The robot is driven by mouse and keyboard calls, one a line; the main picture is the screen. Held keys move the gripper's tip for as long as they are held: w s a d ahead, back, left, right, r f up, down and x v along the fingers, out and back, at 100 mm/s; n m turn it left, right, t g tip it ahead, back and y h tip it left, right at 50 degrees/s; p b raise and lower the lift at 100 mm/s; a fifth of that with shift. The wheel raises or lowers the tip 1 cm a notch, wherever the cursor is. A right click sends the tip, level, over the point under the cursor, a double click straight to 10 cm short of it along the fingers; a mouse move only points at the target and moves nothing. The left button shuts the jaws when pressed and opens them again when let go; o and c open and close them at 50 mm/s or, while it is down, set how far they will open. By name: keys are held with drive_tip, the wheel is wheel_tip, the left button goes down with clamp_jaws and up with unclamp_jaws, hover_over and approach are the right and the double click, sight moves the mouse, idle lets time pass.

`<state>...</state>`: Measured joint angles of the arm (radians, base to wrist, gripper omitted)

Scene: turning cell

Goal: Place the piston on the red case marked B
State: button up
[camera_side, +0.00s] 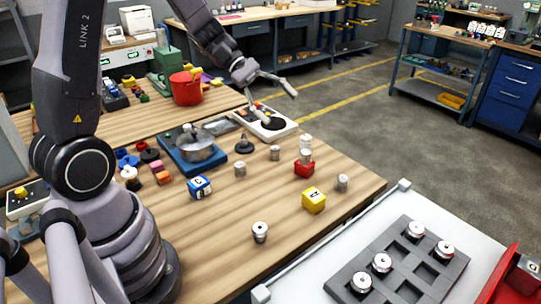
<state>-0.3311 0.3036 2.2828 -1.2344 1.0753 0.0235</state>
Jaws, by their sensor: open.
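A red case (304,170) stands on the wooden bench. A metal piston (306,156) appears to rest on top of it, and another metal piston (305,141) shows just above and behind that one. I cannot read a letter on the red case. More silvery pistons stand upright on the bench: one at the front (260,232), one to the right (342,183), and two to the left of the red case (274,153) (240,169). My gripper (278,103) is open and empty, up and left of the red case, apart from the pistons.
A yellow case (313,200) and a blue case marked C (199,187) stand nearby. A blue device with a metal bowl (197,148) and a white unit with a black disc (265,122) sit behind. A grey tray (399,265) holds several metal parts at front right.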

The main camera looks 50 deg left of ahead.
drive_tip(key=s+a+r+m+y, duration=0.1)
drive_tip(key=s+r+m+y, duration=0.2)
drive_tip(key=s, duration=0.3)
drive_tip(key=s+a+r+m+t+y, duration=0.1)
drive_tip(key=s+a+r+m+y, duration=0.1)
drive_tip(key=s+m, duration=0.4)
drive_tip(key=s+a+r+m+t+y, duration=0.1)
drive_tip(key=s+a+r+m+y, duration=0.1)
drive_tip(key=s+r+m+y, duration=0.2)
drive_tip(key=s+m+y, duration=0.1)
drive_tip(key=s, duration=0.2)
drive_tip(key=shift+s+y, duration=0.25)
drive_tip(key=shift+y, duration=0.05)
